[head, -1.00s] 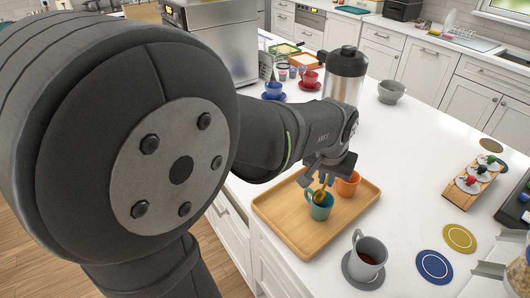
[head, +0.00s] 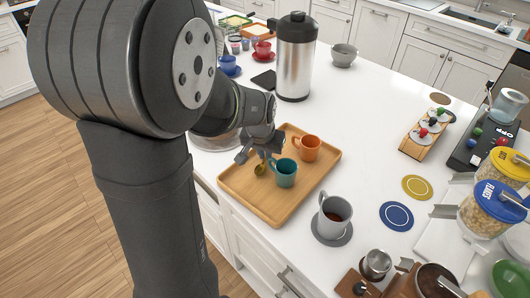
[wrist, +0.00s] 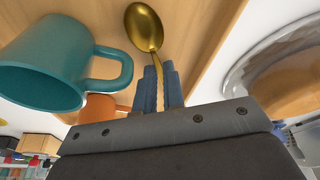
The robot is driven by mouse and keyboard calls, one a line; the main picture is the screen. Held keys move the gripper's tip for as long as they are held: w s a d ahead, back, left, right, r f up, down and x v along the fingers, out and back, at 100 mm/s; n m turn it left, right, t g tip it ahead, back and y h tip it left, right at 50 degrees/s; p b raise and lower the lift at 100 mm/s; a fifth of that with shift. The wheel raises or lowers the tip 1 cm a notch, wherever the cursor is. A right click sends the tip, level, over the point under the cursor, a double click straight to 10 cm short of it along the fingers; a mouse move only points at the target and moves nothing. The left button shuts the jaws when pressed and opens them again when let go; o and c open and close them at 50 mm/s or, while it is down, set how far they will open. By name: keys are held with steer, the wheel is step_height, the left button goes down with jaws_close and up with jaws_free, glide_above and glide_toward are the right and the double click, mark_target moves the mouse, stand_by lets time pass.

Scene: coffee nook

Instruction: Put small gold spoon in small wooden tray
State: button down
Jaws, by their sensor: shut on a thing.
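My gripper (head: 257,157) is shut on the small gold spoon (head: 260,169), just left of the teal mug (head: 285,174) and over the wooden tray (head: 250,205). In the wrist view the blue fingers of my gripper (wrist: 158,88) pinch the handle of the spoon (wrist: 143,28), and its bowl points away from them. The tray's surface (wrist: 195,30) shows behind the bowl. I cannot tell whether the spoon touches the tray. The teal mug (wrist: 45,60) is beside the spoon, apart from it.
An orange mug (head: 309,147) also stands on the tray. A grey mug of dark drink (head: 334,215) is right of the tray. A steel flask (head: 297,60) stands behind it. Blue (head: 396,216) and yellow (head: 417,187) coasters lie right. The tray's front left is bare.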

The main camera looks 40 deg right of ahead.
steer(key=shift+f, duration=0.1)
steer(key=c, duration=1.5)
jaws_free()
steer(key=v, duration=1.2)
steer(key=shift+s, duration=0.1)
